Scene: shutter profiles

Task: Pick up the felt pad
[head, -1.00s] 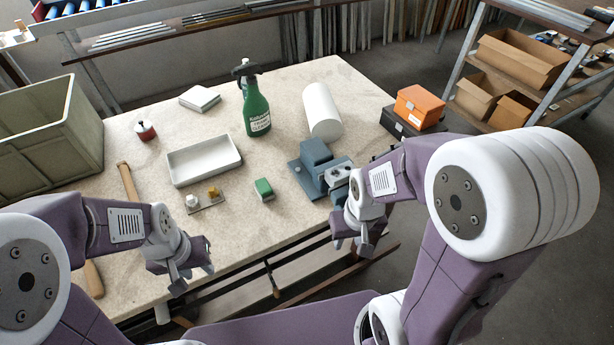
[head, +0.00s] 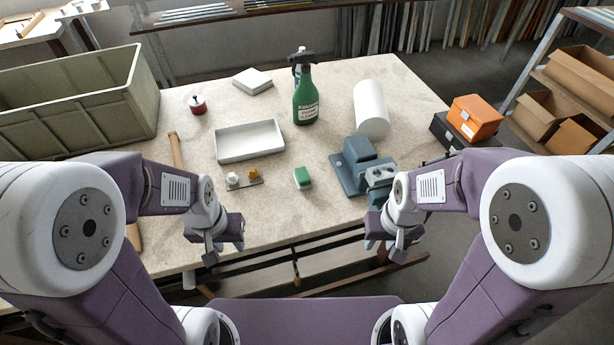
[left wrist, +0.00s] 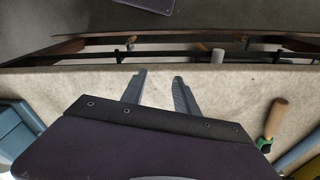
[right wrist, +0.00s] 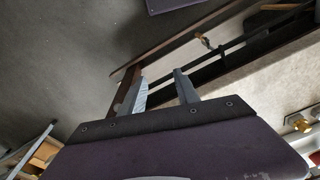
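No item is plainly marked as the felt pad. A pale, flat square block (head: 253,80) lies at the back of the table, and a small green block with a white side (head: 303,178) lies near the front middle. I cannot tell which is felt. My left gripper (head: 217,246) is over the table's front edge, left of the green block; in the left wrist view its fingers (left wrist: 158,88) are apart with nothing between them. My right gripper (head: 393,245) is in front of the blue vise (head: 358,160); in the right wrist view its fingers (right wrist: 160,90) are apart and empty.
A white tray (head: 249,141), green spray bottle (head: 305,100), white roll (head: 370,109), red tin (head: 197,104) and a plate with white and brass knobs (head: 243,182) stand on the table. An olive crate (head: 75,110) is at left, an orange box (head: 475,117) at right.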

